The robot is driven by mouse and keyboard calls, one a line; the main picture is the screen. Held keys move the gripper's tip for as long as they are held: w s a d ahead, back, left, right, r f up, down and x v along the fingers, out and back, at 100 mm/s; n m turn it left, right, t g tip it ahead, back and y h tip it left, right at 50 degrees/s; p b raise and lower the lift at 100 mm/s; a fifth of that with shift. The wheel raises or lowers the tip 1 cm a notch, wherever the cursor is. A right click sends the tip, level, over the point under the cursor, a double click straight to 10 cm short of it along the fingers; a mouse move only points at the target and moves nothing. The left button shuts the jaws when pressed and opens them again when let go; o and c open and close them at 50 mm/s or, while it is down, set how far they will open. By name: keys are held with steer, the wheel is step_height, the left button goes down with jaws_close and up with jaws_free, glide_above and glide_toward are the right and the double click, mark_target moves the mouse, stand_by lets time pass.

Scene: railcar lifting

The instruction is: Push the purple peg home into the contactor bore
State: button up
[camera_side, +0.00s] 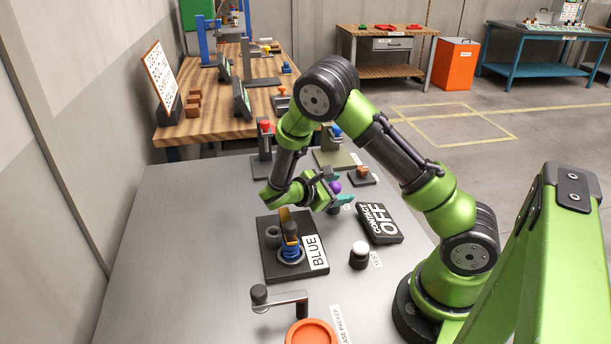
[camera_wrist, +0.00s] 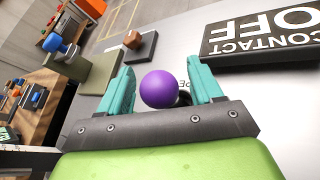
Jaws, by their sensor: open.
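The purple peg shows only as a round purple head (camera_wrist: 160,89) between my teal fingers in the wrist view. It also shows as a small purple ball (camera_side: 334,187) at my gripper in the side view. My gripper (camera_side: 340,187) is open, its fingers (camera_wrist: 159,78) on either side of the head. A gap shows on each side of the head in the wrist view. A small dark part shows just behind the head at its lower right. The peg's shaft and the contactor bore are hidden, so I cannot tell how deep the peg sits.
A black CONTACT OFF sign (camera_side: 380,223) lies to the right of my gripper. A BLUE-labelled base (camera_side: 268,264) with posts and a white-topped button (camera_side: 359,254) stand nearer the camera. Blue-topped (camera_side: 335,132) and red-topped (camera_side: 265,126) devices stand behind. The grey table's left side is clear.

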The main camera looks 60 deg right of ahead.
steer(key=shift+d+f, duration=0.1)
steer(key=shift+d, duration=0.1)
steer(key=c, duration=1.1)
